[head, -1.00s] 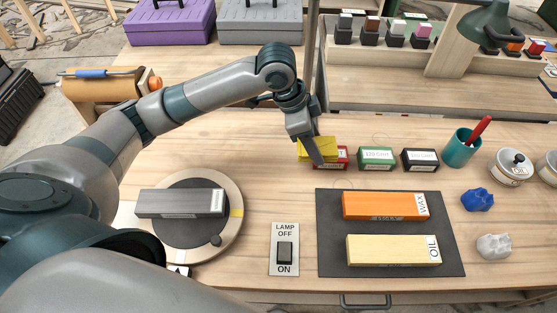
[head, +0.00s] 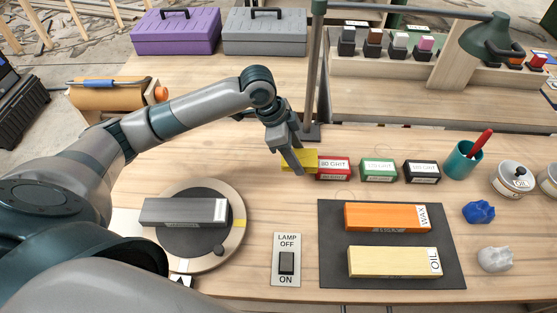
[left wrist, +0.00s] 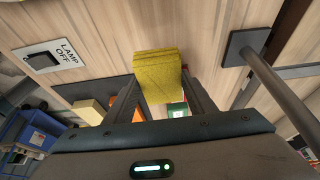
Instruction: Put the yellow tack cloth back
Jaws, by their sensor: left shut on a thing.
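The yellow tack cloth (head: 299,161) is a folded yellow block just left of the red grit box (head: 333,168). My left gripper (head: 294,163) is shut on it from above. In the left wrist view the cloth (left wrist: 158,70) sits between the two fingers of my left gripper (left wrist: 167,90). I cannot tell whether the cloth touches the bench. My right gripper is not in view.
A green grit box (head: 379,170) and a black one (head: 422,171) stand to the right of the red box. A lamp post (head: 316,80) rises behind my gripper. A dark mat (head: 335,275) holds wax and oil blocks. Bench left of the cloth is clear.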

